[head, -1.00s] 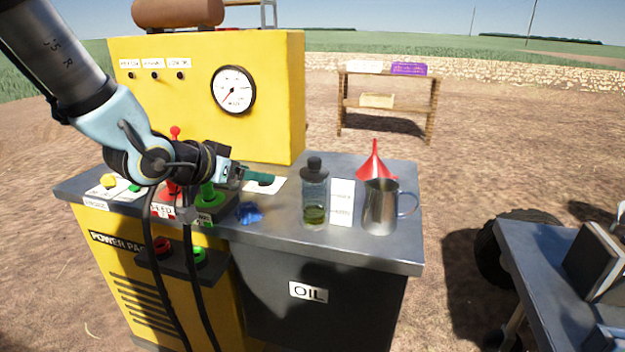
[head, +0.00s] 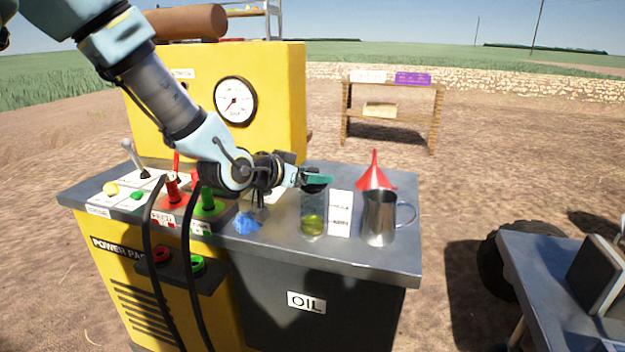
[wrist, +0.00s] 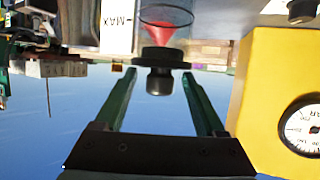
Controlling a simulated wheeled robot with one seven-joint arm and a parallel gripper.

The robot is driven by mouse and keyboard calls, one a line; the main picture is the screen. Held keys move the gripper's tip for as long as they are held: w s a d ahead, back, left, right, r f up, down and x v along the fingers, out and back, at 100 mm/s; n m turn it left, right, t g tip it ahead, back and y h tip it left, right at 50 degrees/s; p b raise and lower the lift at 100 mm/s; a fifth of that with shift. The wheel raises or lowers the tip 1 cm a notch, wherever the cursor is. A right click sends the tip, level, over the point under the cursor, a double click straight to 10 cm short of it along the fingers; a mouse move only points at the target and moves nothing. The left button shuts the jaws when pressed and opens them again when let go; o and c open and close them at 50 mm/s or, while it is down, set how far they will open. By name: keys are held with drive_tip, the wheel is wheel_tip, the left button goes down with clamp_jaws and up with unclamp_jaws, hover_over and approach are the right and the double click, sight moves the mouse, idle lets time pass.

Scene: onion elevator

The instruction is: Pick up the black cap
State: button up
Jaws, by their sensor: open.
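The black cap (wrist: 158,72) shows in the wrist view, on the neck of the clear bottle (head: 313,222), which holds some yellow-green liquid. The wrist picture is upside down. My gripper (head: 318,181) is open, its green fingers level with the bottle's top in the head view, where they hide the cap. In the wrist view, the fingers of my gripper (wrist: 157,78) stand one on each side of the cap, with a gap on both sides.
A metal jug (head: 380,218) and a red funnel (head: 374,174) stand right of the bottle, beside a white label card (head: 340,213). A blue crumpled cloth-like thing (head: 247,222) lies to the left. Red and green levers (head: 208,203) and the yellow panel (head: 290,90) are further left.

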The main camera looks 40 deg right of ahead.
drive_tip(key=shift+d+f, duration=0.1)
drive_tip(key=shift+d, duration=0.15)
drive_tip(key=shift+a+f, duration=0.1)
clamp_jaws()
idle(0.3)
